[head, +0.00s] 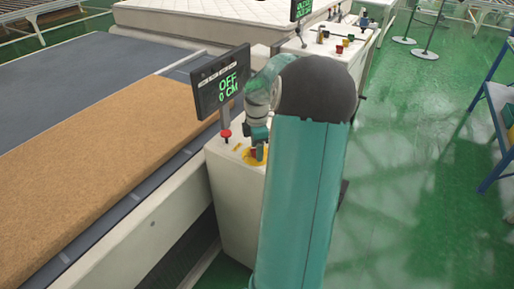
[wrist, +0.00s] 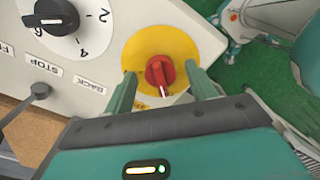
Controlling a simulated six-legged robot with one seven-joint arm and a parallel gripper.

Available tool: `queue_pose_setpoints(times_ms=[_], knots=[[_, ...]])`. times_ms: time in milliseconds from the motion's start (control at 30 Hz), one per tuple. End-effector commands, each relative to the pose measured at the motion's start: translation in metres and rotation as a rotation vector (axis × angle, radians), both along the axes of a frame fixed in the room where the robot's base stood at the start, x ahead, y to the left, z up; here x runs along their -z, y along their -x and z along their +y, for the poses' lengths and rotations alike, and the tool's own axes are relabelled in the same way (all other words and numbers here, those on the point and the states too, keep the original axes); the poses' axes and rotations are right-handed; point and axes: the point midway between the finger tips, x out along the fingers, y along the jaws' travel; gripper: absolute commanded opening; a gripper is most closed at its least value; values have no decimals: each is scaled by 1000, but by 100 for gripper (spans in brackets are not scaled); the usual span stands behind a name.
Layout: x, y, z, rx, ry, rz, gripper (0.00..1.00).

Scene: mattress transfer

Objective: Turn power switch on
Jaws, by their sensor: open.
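The power switch is a red rotary knob (wrist: 160,74) on a yellow round plate (wrist: 150,48), set in a white control panel (wrist: 88,52). In the wrist view my gripper (wrist: 161,80) is open, with one green finger on each side of the red knob. I cannot tell whether the fingers touch it. In the head view my gripper (head: 258,140) is over the yellow plate (head: 247,158) on the white console (head: 222,180), and my arm hides part of it. The display (head: 220,82) on the console reads "OFF" and "0 CM".
A black dial with numbers (wrist: 52,16) and a dark lever (wrist: 38,92) near STOP and BACK labels are beside the switch. A brown mattress slab (head: 90,135) lies on the conveyor at left. Green floor (head: 425,190) is free at right, before a blue shelf (head: 492,125).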

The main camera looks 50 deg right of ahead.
Motion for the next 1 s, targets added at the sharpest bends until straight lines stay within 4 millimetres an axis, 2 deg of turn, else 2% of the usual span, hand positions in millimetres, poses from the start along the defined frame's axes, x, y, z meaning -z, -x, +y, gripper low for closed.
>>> queue_pose_setpoints(times_ms=[300,500,533,1000], knots=[[3,0,0,0,-1,1,54],[3,0,0,0,-1,1,15],[3,0,0,0,0,0,12],[2,-1,1,90,0,0,12]])
